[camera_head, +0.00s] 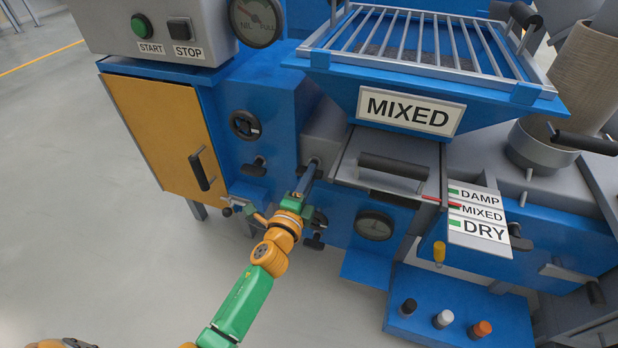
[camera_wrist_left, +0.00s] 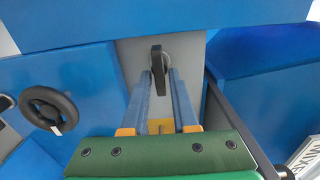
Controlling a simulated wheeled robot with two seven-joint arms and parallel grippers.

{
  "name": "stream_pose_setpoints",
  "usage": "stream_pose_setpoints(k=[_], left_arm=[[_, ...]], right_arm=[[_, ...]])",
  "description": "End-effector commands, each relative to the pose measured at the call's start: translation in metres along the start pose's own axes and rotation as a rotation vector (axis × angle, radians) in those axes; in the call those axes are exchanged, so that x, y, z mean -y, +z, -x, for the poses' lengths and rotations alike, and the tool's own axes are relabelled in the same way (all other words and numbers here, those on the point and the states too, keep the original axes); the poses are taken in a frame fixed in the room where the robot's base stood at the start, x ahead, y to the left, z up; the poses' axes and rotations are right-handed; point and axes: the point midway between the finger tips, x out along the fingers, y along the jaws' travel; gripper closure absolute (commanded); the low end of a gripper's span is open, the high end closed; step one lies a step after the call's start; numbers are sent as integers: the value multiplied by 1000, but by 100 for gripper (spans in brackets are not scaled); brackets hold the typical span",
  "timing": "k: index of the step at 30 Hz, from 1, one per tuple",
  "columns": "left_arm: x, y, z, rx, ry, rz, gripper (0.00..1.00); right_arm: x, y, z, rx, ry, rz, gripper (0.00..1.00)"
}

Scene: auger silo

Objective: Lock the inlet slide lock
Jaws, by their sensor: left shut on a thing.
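The inlet slide lock appears to be the small dark lever (camera_wrist_left: 157,58) on a grey block (camera_head: 322,138) left of the slide tray; I see no label on it. In the left wrist view the lever stands roughly upright against a grey face. My left gripper (camera_head: 311,170) reaches up to this block from below, and its two blue fingers (camera_wrist_left: 159,78) are on either side of the lever, closed on it. In the head view the fingertips mostly hide the lever. My right gripper is not seen.
The slide tray with a black bar handle (camera_head: 394,168) sits right of my left gripper, under the MIXED hopper (camera_head: 410,110). A black handwheel (camera_head: 245,125) and a yellow door (camera_head: 167,125) are to the left. Open floor lies at the lower left.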

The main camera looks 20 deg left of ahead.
Motion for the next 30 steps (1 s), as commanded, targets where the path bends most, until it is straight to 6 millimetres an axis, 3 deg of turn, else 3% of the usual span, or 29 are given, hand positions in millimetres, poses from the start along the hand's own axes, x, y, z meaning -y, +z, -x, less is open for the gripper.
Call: stream_pose_setpoints(k=[9, 10, 12, 22, 30], left_arm=[[0, 0, 0, -1, 0, -1, 100], [0, 0, 0, -1, 0, -1, 70], [0, 0, 0, -1, 0, -1, 55], [0, 0, 4, 0, 1, 1, 55], [1, 0, 52, 0, 3, 2, 55]], right_arm=[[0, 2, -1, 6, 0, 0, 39], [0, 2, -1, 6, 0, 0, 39], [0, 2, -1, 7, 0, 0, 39], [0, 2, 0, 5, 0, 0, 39], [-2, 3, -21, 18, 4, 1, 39]])
